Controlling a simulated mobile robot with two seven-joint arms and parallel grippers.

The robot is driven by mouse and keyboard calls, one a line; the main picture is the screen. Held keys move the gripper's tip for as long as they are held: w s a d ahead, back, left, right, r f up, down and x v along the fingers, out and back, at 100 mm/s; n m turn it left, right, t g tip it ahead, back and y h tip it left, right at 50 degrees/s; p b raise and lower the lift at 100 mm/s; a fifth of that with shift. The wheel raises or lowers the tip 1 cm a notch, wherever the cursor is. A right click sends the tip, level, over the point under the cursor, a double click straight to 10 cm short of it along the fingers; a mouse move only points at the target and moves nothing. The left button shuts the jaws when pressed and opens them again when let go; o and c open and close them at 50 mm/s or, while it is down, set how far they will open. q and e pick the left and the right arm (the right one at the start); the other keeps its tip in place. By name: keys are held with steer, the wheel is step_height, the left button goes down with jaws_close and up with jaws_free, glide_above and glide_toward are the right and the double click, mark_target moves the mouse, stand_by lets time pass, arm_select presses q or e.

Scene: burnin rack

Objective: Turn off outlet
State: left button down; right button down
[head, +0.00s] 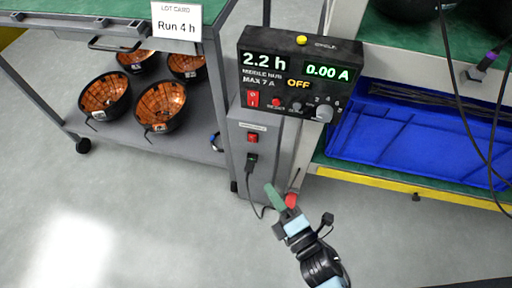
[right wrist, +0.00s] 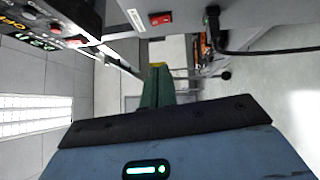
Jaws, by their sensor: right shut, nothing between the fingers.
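The outlet panel (head: 262,127) is on a grey post, with a small red rocker switch (head: 252,137) and a black plug (head: 251,161) seated below it. The switch (right wrist: 161,18) and the plug (right wrist: 212,18) also show at the top of the right wrist view. I cannot tell which way the rocker is tipped. Above is a black meter box (head: 300,75) reading 2.2 h, 0.00 A and OFF, with its own red switch (head: 253,98). My right gripper (head: 273,194) has green fingers (right wrist: 157,87), shut and empty, below the plug and apart from the switch. My left gripper is out of view.
A black cord (head: 259,208) hangs from the plug near my right gripper. A red piece (head: 291,200) shows beside the fingers. A cart with copper-lined bowls (head: 160,107) stands left, and a blue bin (head: 400,130) sits on the right rack. The floor in front is clear.

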steer(key=b, duration=0.2)
glide_toward(250, 137)
steer(key=a, duration=0.4)
steer(key=w, duration=0.5)
steer(key=shift+d+r, duration=0.1)
steer(key=shift+d, duration=0.15)
steer(key=shift+w, duration=0.1)
steer(key=shift+w+d+r, duration=0.1)
steer(key=shift+w+r, duration=0.1)
steer(key=shift+w, duration=0.1)
steer(key=shift+s, duration=0.1)
